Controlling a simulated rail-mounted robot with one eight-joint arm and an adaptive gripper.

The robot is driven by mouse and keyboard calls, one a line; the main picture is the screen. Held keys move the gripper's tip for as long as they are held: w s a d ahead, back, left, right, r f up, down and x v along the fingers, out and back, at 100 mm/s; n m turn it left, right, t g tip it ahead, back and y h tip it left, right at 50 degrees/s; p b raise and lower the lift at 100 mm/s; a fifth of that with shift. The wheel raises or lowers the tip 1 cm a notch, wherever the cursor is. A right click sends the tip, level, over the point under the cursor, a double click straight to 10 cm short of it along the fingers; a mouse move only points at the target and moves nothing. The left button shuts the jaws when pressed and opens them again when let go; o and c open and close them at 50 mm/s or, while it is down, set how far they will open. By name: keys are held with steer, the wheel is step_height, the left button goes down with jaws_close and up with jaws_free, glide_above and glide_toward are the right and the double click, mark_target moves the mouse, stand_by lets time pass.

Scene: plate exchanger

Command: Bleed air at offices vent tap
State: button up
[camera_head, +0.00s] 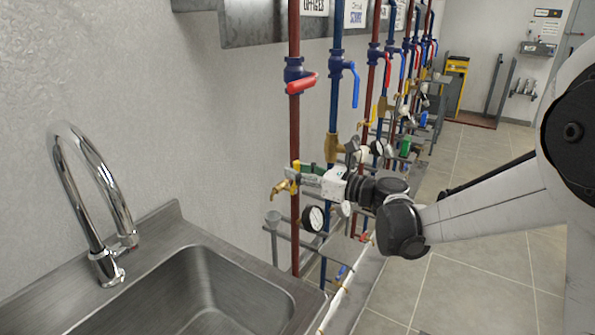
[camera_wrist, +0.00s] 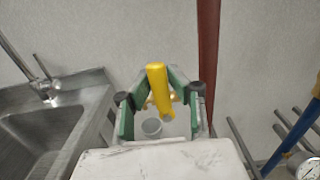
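The brass vent tap (camera_head: 282,188) sticks out low on the red pipe (camera_head: 294,130) under the OFFICES sign (camera_head: 315,6). Its yellow handle (camera_wrist: 157,85) stands between my green fingers in the wrist view, with the brass body partly hidden below it. My gripper (camera_head: 308,170) is level with the tap, close on its right. In the wrist view my gripper (camera_wrist: 157,88) looks open, its fingers on both sides of the handle; whether either touches it is unclear.
A steel sink (camera_head: 200,290) with a chrome faucet (camera_head: 95,200) stands at left. A red lever valve (camera_head: 301,84) is higher on the pipe, and a blue one (camera_head: 354,85) is beside it. A gauge (camera_head: 312,218) sits below my gripper. Open floor (camera_head: 480,270) lies at right.

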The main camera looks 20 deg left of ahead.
steer(key=o, duration=0.4)
steer(key=v, duration=1.2)
steer(key=shift+r, duration=0.1)
steer(key=s+d+n+t+h+p, duration=0.1)
steer(key=s+d+n+h+p, duration=0.2)
steer(key=s+d+n+h, duration=0.5)
steer(key=s+d+n+t+h+p, duration=0.2)
steer(key=s+d+n+h, duration=0.7)
steer(key=s+d, duration=0.8)
steer(key=d+n+p, duration=0.1)
steer(key=d+n, duration=0.2)
steer(key=d, duration=0.4)
steer(key=shift+s+r+n+h, duration=0.2)
steer(key=shift+r+n+h, duration=0.1)
steer(key=shift+r+n, duration=0.1)
